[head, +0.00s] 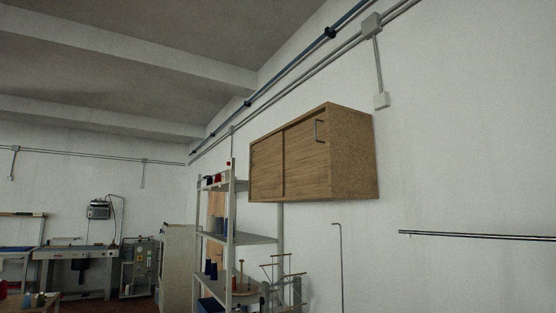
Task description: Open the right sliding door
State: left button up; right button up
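A wooden wall cabinet (352,150) with two sliding doors hangs on the white wall right of the middle. The right sliding door (302,162) carries a metal bar handle (319,131) near its upper right edge. The left sliding door (266,168) is beside it. Both doors cover the cabinet front, and no gap into the inside shows. Neither of my grippers is in view.
A grey metal shelf rack (232,240) with thread spools stands below and left of the cabinet. A thin bent rod (340,262) stands below it, and a dark horizontal rail (475,236) runs at the right. Machines (78,254) stand far left.

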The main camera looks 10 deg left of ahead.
aim_at(305, 161)
jog(key=u, duration=0.85)
jog(key=i, duration=1.3)
jog(key=z, duration=2.45)
